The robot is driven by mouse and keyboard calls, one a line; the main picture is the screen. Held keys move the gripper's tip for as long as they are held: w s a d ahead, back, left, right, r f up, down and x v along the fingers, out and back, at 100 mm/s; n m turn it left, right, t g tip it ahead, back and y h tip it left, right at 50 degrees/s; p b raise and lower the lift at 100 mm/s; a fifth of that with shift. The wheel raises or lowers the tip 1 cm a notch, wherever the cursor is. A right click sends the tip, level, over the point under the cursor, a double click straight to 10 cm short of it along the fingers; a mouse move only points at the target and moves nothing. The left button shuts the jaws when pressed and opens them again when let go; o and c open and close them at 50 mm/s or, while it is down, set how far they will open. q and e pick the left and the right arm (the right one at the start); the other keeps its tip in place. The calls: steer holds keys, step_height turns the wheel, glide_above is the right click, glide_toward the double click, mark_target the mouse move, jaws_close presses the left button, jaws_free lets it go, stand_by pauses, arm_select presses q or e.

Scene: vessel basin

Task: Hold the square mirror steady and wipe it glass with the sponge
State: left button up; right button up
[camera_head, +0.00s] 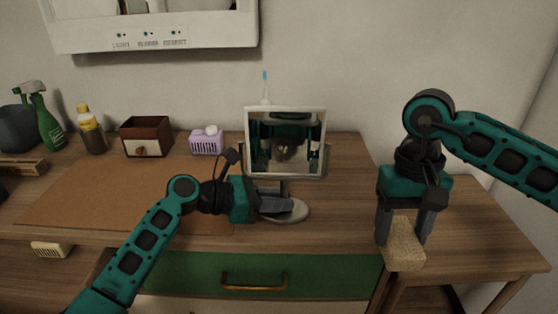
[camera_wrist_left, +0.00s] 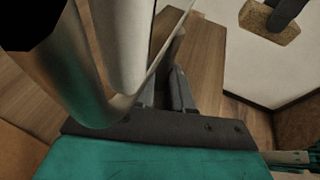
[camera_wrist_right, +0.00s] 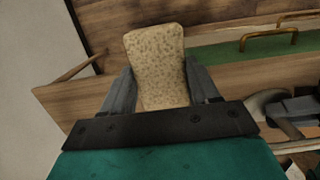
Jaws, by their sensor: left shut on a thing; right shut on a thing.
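The square mirror (camera_head: 286,141) stands upright on its round grey base (camera_head: 290,212) near the front of the wooden counter. My left gripper (camera_head: 278,205) is low at the stand, just above the base, and is shut on the mirror's stand. In the left wrist view the mirror's pale frame (camera_wrist_left: 128,45) fills the upper left and hides much of the grip. My right gripper (camera_head: 402,230) points down and is shut on the tan speckled sponge (camera_head: 403,255), to the right of the mirror and apart from it. The sponge also shows between the fingers in the right wrist view (camera_wrist_right: 157,68).
A brown mat (camera_head: 110,195) lies left of the mirror. Behind it stand a wooden box (camera_head: 146,137), a purple holder (camera_head: 206,141), a yellow bottle (camera_head: 91,130) and a green spray bottle (camera_head: 44,118). A green drawer (camera_head: 330,275) is below the counter. A lower wooden surface (camera_head: 480,235) extends right.

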stand_by(0.4)
steer(key=a+r+n+t+h, duration=0.1)
steer(key=a+r+n+t, duration=0.3)
steer(key=a+t, duration=0.65)
steer(key=a+r+n+t+h, duration=0.1)
steer(key=a+r+n+t, duration=0.3)
steer(key=a+t, duration=0.65)
steer(key=w+a+g, duration=0.2)
steer(key=w, duration=0.3)
steer(key=shift+w+a+g, duration=0.25)
steer(key=shift+w+g, duration=0.05)
steer(key=shift+w, duration=0.1)
steer(key=shift+w+r, duration=0.15)
steer(key=shift+w, duration=0.9)
steer(key=shift+d, duration=4.15)
steer(key=shift+a, duration=4.2)
steer(key=shift+d, duration=0.1)
